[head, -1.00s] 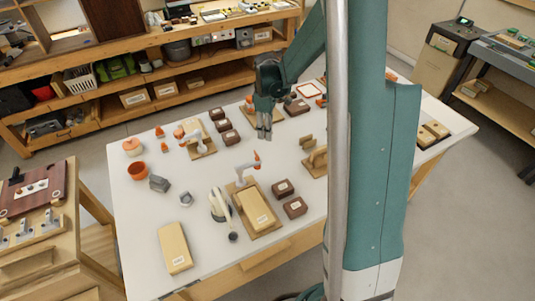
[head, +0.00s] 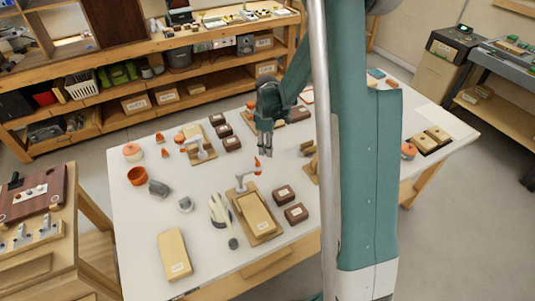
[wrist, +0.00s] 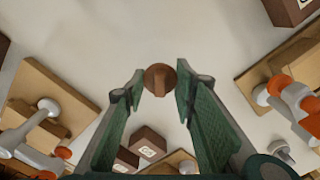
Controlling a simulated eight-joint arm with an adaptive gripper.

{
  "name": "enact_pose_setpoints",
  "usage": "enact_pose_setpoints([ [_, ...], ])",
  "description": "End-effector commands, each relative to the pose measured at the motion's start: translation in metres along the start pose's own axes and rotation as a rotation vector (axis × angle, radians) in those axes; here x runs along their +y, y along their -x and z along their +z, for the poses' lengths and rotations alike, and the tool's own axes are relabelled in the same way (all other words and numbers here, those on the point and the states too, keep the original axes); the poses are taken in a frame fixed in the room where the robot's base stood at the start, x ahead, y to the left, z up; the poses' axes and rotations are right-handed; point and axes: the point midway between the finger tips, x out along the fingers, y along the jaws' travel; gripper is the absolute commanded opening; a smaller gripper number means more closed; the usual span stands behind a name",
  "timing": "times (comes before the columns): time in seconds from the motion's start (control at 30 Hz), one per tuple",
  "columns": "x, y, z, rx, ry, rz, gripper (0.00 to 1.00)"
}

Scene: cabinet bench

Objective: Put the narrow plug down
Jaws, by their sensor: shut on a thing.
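My gripper (head: 265,153) is over the white table, to the right of the far clamp board, pointing down. In the wrist view its two green fingers (wrist: 160,77) are shut on the narrow plug (wrist: 160,80), a small brown round piece with a raised bar across it. The plug is between the fingertips, with pale tabletop seen behind it. I cannot make the plug out in the head view, and its height over the table is hard to tell.
Clamp boards stand near (head: 262,228) and far (head: 204,157) on the table (head: 210,270). An orange cup (head: 137,176) and grey pieces are at the left. Bare tabletop lies between the two boards.

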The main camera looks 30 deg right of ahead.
Motion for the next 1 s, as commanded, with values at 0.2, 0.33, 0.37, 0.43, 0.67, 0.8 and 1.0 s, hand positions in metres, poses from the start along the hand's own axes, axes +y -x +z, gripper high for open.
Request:
enact_pose_setpoints([
  [0.2,0.0,0.0,0.0,0.0,0.0,0.0,0.21],
  [0.33,0.0,-0.005,0.0,0.0,0.0,0.0,0.21],
  [0.37,0.0,-0.008,0.0,0.0,0.0,0.0,0.21],
  [0.43,0.0,-0.015,0.0,0.0,0.0,0.0,0.21],
  [0.67,0.0,-0.035,0.0,0.0,0.0,0.0,0.21],
  [0.8,0.0,-0.038,0.0,0.0,0.0,0.0,0.21],
  [1.0,0.0,-0.037,0.0,0.0,0.0,0.0,0.21],
])
